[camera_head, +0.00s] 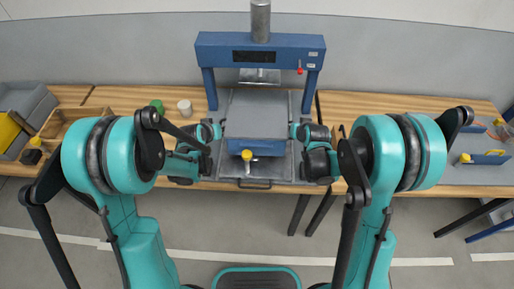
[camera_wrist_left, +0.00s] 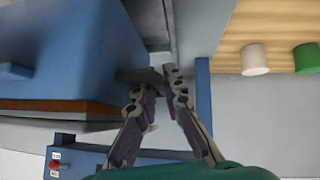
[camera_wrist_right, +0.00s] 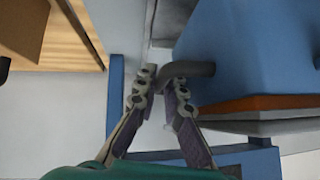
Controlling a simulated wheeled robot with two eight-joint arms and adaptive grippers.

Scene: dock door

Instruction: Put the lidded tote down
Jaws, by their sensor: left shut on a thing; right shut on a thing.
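The lidded tote is a blue box (camera_head: 257,146) with a broad grey lid (camera_head: 257,108). It is level between my two grippers, in front of and partly under the blue press frame. Its blue wall also shows in the left wrist view (camera_wrist_left: 70,45) and the right wrist view (camera_wrist_right: 250,50), with an orange band along one edge. My left gripper (camera_wrist_left: 160,78) is shut on a dark handle at the tote's left side. My right gripper (camera_wrist_right: 162,80) is shut on the matching handle (camera_wrist_right: 195,69) at its right side. Whether the tote's underside touches anything is hidden.
The blue press (camera_head: 260,42) stands behind, its posts close to both grippers. A white cup (camera_head: 185,107) and green object (camera_head: 157,105) stand left. Bare wooden bench (camera_head: 350,103) lies right.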

